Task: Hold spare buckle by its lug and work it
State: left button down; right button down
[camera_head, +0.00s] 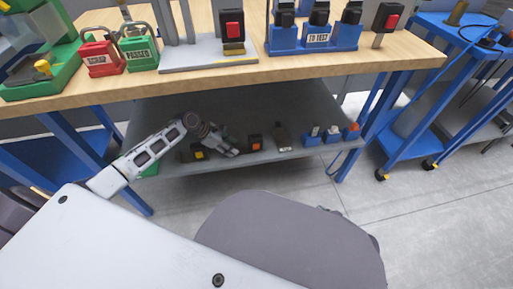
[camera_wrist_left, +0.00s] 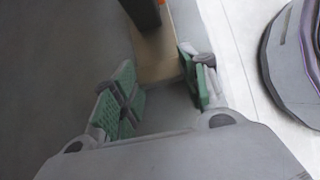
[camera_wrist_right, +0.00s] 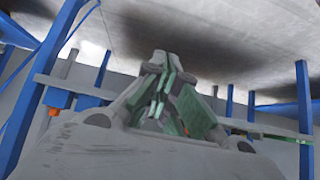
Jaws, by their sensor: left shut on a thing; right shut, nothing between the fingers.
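The spare buckle, a black body with an orange-red button (camera_head: 255,143), is at the lower shelf. In the left wrist view its tan, flat lug (camera_wrist_left: 157,55) lies between green finger pads, with the black body (camera_wrist_left: 143,12) beyond. My left gripper (camera_head: 234,149) reaches in from the left and is shut on the lug; it also shows in the left wrist view (camera_wrist_left: 160,72). Whether the buckle touches the shelf is unclear. My right gripper (camera_wrist_right: 166,60) is shut and empty, below a pale surface in the right wrist view; it is out of the head view.
The grey lower shelf (camera_head: 330,100) also carries a black item with yellow (camera_head: 199,154), a dark upright piece (camera_head: 282,136) and small blue holders (camera_head: 312,138). The wooden bench top (camera_head: 210,79) is above, with blue legs (camera_head: 362,125). A blue cart (camera_head: 415,110) stands right.

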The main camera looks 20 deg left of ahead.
aim_at(256, 146)
jog(key=w+a+r+n+t+y, duration=0.1)
jog(key=w+a+r+n+y, duration=0.3)
jog(key=a+n, duration=0.6)
jog(key=w+a+r+n+h, duration=0.15)
jog(key=w+a+n, duration=0.35)
jog(key=a+n, duration=0.55)
jog(key=s+a+f+n+g+y, duration=0.1)
jog(key=s+a+n, duration=0.2)
jog(key=a+n, duration=0.1)
jog(key=shift+s+a, duration=0.35)
jog(key=shift+a, duration=0.35)
jog(key=shift+w+a, duration=0.1)
jog(key=shift+w, duration=0.05)
jog(key=shift+w+a, duration=0.75)
jog(key=shift+w, duration=0.45)
jog(key=shift+w+a, duration=0.7)
jog(key=shift+w, duration=0.55)
jog(key=shift+w+a, duration=0.75)
jog(key=shift+w, duration=0.45)
